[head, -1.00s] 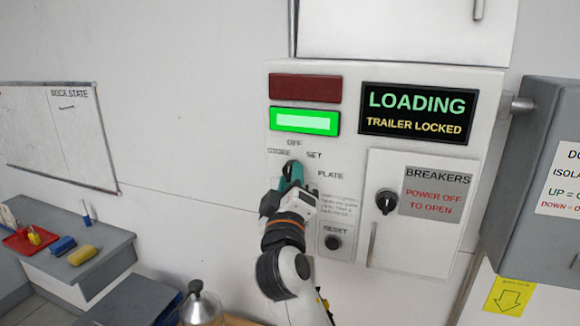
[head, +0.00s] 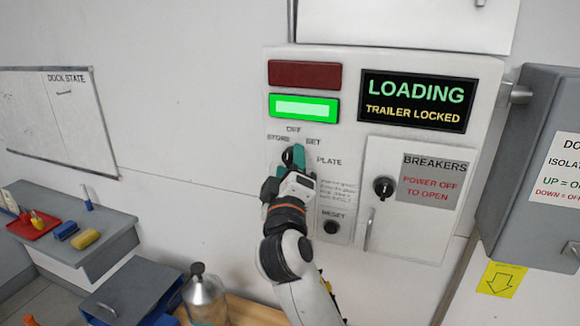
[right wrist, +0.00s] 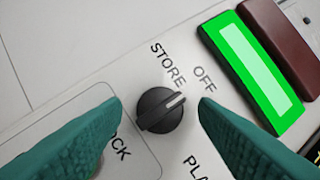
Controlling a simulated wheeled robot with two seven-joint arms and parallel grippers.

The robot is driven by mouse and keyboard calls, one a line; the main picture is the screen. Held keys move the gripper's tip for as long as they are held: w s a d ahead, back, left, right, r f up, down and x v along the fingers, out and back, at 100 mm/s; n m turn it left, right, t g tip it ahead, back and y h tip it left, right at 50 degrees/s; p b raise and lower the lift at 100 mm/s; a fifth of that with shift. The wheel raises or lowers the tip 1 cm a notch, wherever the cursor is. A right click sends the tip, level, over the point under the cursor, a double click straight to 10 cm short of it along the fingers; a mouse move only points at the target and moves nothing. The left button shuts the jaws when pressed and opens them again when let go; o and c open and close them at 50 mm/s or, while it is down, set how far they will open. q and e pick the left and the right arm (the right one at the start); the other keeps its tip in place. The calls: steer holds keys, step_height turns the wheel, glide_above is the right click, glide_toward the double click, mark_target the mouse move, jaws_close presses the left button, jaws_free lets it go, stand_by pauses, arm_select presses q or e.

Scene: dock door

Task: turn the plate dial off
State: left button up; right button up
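The plate dial (right wrist: 160,110) is a round black knob on the white control panel (head: 350,146). In the right wrist view its white mark points to the upper right, roughly at the OFF label (right wrist: 204,78). The STORE label (right wrist: 167,63) is beside OFF. My right gripper (right wrist: 159,102) is open, with one teal finger on each side of the dial and a visible gap to both sides of it. In the head view this gripper (head: 291,160) largely covers the dial. My left gripper is not in view.
A lit green indicator (head: 304,108), a red block (head: 304,75) and a screen reading LOADING, TRAILER LOCKED (head: 416,101) are above. A RESET button (head: 331,227) and the breaker door (head: 400,238) with its knob (head: 384,187) are close right.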

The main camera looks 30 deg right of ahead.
steer(key=shift+s+f, duration=0.15)
steer(key=b+v, duration=0.6)
steer(key=v, duration=0.5)
steer(key=shift+s+a, duration=0.25)
steer(key=shift+s, duration=0.05)
